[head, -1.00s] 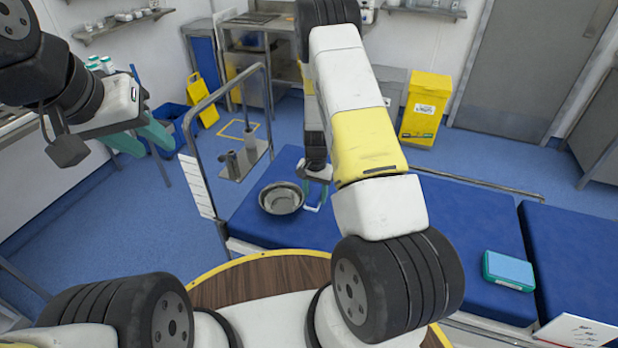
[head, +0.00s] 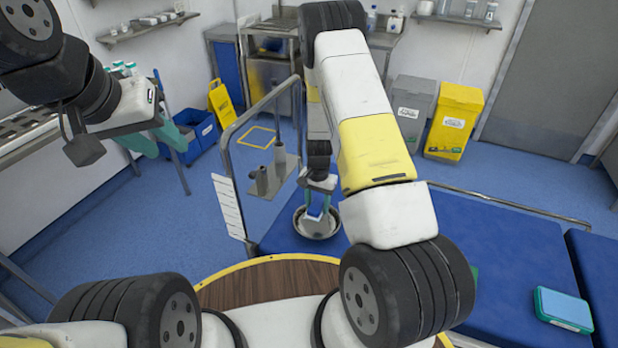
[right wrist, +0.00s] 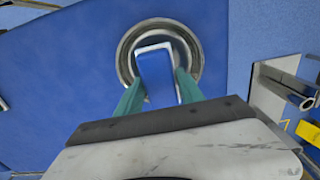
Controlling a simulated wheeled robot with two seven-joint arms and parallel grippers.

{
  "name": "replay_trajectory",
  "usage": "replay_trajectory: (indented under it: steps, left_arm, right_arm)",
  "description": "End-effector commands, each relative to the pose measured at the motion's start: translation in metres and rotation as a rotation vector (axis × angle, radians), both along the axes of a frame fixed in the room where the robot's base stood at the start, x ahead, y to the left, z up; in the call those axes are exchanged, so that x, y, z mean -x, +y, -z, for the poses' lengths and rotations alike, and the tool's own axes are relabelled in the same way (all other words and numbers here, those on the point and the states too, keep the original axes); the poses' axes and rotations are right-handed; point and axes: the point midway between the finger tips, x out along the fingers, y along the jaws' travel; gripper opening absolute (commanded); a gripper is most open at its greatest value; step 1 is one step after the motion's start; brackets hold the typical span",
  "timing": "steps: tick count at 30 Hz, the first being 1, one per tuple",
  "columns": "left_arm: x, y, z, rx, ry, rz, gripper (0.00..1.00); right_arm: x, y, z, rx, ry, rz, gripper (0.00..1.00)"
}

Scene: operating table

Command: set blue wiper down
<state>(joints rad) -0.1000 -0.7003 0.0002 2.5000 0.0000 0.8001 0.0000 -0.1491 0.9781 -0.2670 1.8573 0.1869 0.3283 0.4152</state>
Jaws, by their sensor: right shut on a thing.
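My right gripper (head: 318,200) has its teal fingers shut on the blue wiper (head: 314,212), a blue block with a white edge. The right wrist view shows the wiper (right wrist: 157,76) between the fingertips, over the round metal bowl (right wrist: 126,55). In the head view the bowl (head: 302,228) stands on the blue operating table (head: 278,238). I cannot tell whether the wiper touches the bowl. My left gripper (head: 160,145) is raised at the left, empty, with its teal fingers apart.
A metal rail frame (head: 226,150) rises at the table's left end. A teal box with a light blue top (head: 564,308) lies on the table at the right. A yellow bin (head: 455,118) and a grey bin (head: 411,108) stand behind. The blue table middle is mostly clear.

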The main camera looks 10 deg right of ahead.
Motion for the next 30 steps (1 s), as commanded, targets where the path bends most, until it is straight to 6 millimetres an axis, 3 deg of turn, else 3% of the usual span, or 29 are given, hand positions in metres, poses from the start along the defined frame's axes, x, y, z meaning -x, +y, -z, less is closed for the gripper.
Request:
replay_trajectory:
  steps: [15, 30]
  left_arm:
    - [0.0, 0.0, 0.0, 0.0, 0.0, 0.0, 0.36]
    - [0.0, 0.0, 0.0, 0.0, 0.0, 0.0, 0.36]
  right_arm:
    - [0.0, 0.0, 0.058, -0.001, 0.001, -0.001, 0.01]
    - [0.0, 0.001, 0.067, -0.001, -0.001, 0.0, 0.01]
